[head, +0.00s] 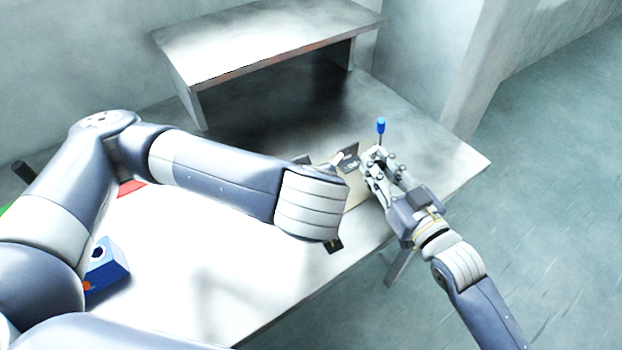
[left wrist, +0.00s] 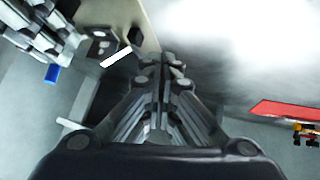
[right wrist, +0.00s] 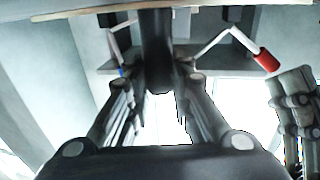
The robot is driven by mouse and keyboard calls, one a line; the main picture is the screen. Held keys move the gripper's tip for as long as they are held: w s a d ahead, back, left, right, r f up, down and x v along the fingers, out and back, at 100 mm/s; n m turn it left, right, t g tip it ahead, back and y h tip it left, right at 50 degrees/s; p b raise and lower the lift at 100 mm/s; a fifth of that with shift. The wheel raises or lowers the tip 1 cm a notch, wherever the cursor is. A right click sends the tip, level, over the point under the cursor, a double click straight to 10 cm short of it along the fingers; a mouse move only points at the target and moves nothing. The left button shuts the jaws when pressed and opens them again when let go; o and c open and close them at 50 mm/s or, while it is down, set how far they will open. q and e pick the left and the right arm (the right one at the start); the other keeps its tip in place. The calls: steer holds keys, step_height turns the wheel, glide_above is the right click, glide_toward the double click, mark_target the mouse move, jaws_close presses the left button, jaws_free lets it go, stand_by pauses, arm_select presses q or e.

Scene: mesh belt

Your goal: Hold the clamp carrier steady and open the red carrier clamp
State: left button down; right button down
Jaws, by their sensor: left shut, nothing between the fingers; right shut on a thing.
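The clamp carrier is a tan board (head: 357,192) near the table's right end, partly hidden by my left arm. Its edge shows in the right wrist view (right wrist: 100,14). My right gripper (right wrist: 160,75) is shut on a dark post (right wrist: 156,45) that meets the board. The red carrier clamp handle (right wrist: 266,60) sits on a bent pale lever right of the post; the head view hides it. A blue handle (head: 381,126) stands upright beside my right gripper. My left gripper (left wrist: 165,62) is shut and empty, close to the red handle; I cannot tell if they touch.
A grey raised shelf (head: 265,45) stands at the back of the table. A blue box (head: 107,270) and a red flat piece (head: 131,187) lie at the left, near my left arm. The table's front middle (head: 215,290) is clear.

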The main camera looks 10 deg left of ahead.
arm_select(q)
steer(key=v, duration=1.1)
steer(key=shift+s+r, duration=0.25)
steer(key=shift+r, duration=0.05)
steer(key=shift+d, duration=0.15)
arm_select(e)
steer(key=c, duration=1.4)
jaws_free()
steer(key=shift+o, duration=0.2)
